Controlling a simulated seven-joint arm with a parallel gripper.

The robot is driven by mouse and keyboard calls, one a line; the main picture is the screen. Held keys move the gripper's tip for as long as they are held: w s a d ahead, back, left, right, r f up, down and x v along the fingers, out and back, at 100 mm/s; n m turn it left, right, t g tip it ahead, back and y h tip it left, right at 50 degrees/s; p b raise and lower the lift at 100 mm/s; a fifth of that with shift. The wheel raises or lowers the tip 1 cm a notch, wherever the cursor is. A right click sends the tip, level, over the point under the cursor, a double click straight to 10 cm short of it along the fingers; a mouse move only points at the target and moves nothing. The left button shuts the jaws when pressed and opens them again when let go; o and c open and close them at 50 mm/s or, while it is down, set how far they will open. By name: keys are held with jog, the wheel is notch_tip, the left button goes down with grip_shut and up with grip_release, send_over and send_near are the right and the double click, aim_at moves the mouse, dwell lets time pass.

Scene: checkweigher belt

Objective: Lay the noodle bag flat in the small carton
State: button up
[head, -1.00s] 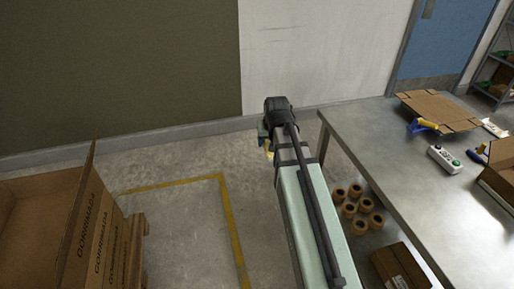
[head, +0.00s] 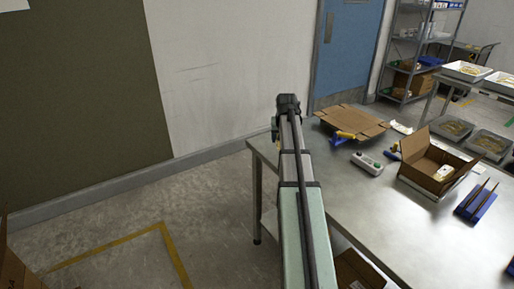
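An open brown carton (head: 420,176) with raised flaps stands on the steel table, right of my arm. A small whitish pack (head: 443,173) lies inside it at the right; I cannot tell what it is. Pale packs (head: 455,128) that may be noodle bags lie in grey trays at the far right, too small to identify. My arm reaches forward over the table's left edge. Its far end is left of the carton and apart from it. My gripper is hidden behind the arm, so its fingers and anything in them do not show.
The steel table (head: 400,235) has a flattened carton (head: 352,121), a tape dispenser (head: 343,138), a button box (head: 368,163) and a blue holder (head: 476,204) on it. Grey trays (head: 488,145) stand at the far right. The table's front middle is clear.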

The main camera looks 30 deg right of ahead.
jog(key=s+d+r+m, duration=0.1)
jog(key=s+d, duration=0.2)
jog(key=d, duration=0.5)
jog(key=s+d+r+m, duration=0.1)
jog(key=s+d+r, duration=0.15)
jog(key=d, duration=0.65)
jog(key=s+d+r+m+g+h, duration=0.1)
jog(key=s+d+r+m, duration=0.15)
jog(key=s+d, duration=1)
jog(key=s+d+r+m+g+h, duration=0.1)
jog(key=s+d+r+m, duration=0.15)
jog(key=s+d, duration=1)
jog(key=s+d+m+g, duration=0.2)
jog(key=s+d+m, duration=0.25)
jog(key=s, duration=0.35)
jog(key=shift+s+d+f, duration=0.1)
jog(key=shift+d+f, duration=0.05)
jog(key=shift+f, duration=3.05)
jog(key=shift+d+f, duration=0.15)
jog(key=shift+f, duration=3)
